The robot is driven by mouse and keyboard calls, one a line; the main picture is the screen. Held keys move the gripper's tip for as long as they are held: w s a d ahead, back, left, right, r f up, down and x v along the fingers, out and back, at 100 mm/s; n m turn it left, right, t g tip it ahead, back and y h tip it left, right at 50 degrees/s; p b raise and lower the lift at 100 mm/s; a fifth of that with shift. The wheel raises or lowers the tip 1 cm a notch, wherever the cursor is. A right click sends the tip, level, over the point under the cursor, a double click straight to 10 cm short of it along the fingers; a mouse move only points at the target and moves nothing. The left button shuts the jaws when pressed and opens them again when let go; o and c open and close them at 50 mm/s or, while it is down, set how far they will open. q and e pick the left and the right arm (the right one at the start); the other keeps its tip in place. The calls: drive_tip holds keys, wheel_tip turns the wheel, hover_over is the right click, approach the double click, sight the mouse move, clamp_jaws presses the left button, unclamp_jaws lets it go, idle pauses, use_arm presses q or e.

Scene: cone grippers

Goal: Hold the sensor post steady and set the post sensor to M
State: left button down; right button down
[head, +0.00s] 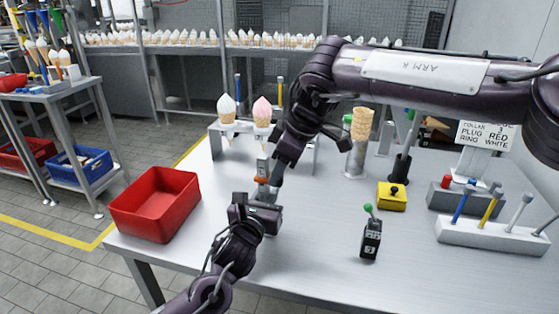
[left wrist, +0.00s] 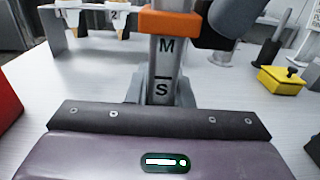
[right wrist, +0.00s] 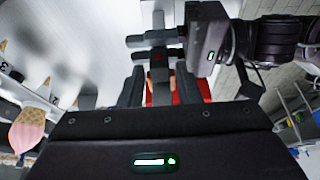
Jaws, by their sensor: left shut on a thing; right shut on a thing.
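The grey sensor post (head: 263,162) stands upright on the table; in the left wrist view its face (left wrist: 162,65) carries the letters M above S. The orange post sensor (left wrist: 171,22) sits around the post, its lower edge just above the letter M; it also shows in the head view (head: 261,180). My left gripper (head: 266,196) is shut on the post low down, below the sensor. My right gripper (head: 274,178) comes down from above and is shut at the sensor; its fingers (right wrist: 158,85) hide most of their grip.
A red bin (head: 155,204) stands at the left table edge. A rack (head: 217,127) with ice cream cones is behind the post. To the right are a small black switch box (head: 371,239), a yellow button box (head: 391,197) and a tool block (head: 490,234).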

use_arm(q)
drive_tip(key=shift+f, duration=0.1)
use_arm(e)
drive_tip(key=shift+f, duration=0.25)
drive_tip(key=c, duration=1.3)
unclamp_jaws()
drive_tip(key=shift+d+r, duration=0.1)
drive_tip(key=shift+r, duration=0.05)
drive_tip(key=v, duration=1.1)
drive_tip(key=shift+d+r, duration=0.1)
drive_tip(key=shift+r, duration=0.3)
use_arm(q)
drive_tip(key=c, duration=1.2)
unclamp_jaws()
